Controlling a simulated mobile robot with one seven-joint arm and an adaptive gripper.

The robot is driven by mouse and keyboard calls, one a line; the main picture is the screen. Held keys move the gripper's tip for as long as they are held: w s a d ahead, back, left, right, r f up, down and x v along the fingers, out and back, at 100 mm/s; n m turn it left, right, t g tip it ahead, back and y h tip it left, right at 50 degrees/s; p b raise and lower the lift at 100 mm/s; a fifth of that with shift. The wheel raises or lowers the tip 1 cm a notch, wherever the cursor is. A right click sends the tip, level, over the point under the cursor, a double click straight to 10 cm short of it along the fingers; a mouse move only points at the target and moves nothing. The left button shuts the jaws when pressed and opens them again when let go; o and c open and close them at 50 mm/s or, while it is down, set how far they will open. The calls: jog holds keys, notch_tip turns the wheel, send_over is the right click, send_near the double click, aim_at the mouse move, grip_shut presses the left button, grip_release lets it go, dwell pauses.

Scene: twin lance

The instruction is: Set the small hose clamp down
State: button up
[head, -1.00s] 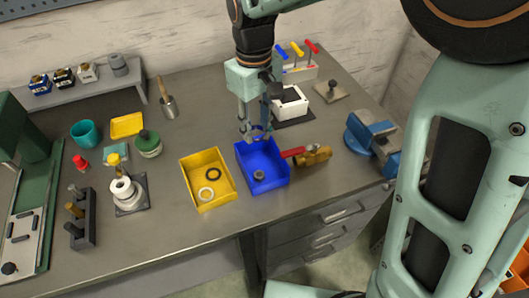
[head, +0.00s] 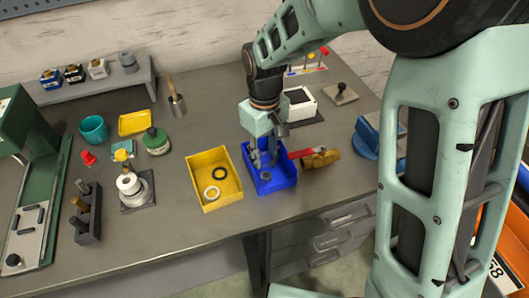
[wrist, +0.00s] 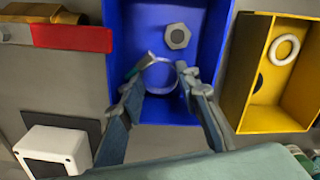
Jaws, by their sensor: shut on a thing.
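The small hose clamp (wrist: 153,60), a thin metal ring, is held between the fingertips of my gripper (wrist: 160,77) in the wrist view. My gripper also shows in the head view (head: 263,162), pointing down over the blue bin (head: 287,184). The clamp is hard to make out there. In the wrist view the clamp overlaps the inside of the blue bin (wrist: 132,20). I cannot tell whether it touches the floor of the bin. A grey hex nut (wrist: 177,36) lies in the same bin, apart from the clamp.
A yellow bin (head: 205,204) with a white ring (head: 211,192) and a dark ring (head: 219,173) stands just left of the blue bin. A red-handled brass valve (head: 322,158) lies close on the right. Bare bench lies in front of the bins.

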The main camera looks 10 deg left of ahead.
aim_at(265, 158)
jog(key=shift+f, duration=0.15)
jog(key=o, duration=0.7)
jog(key=shift+c, duration=0.2)
notch_tip(265, 158, up, 12)
jog(key=p, duration=0.1)
jog(key=shift+r, duration=0.2)
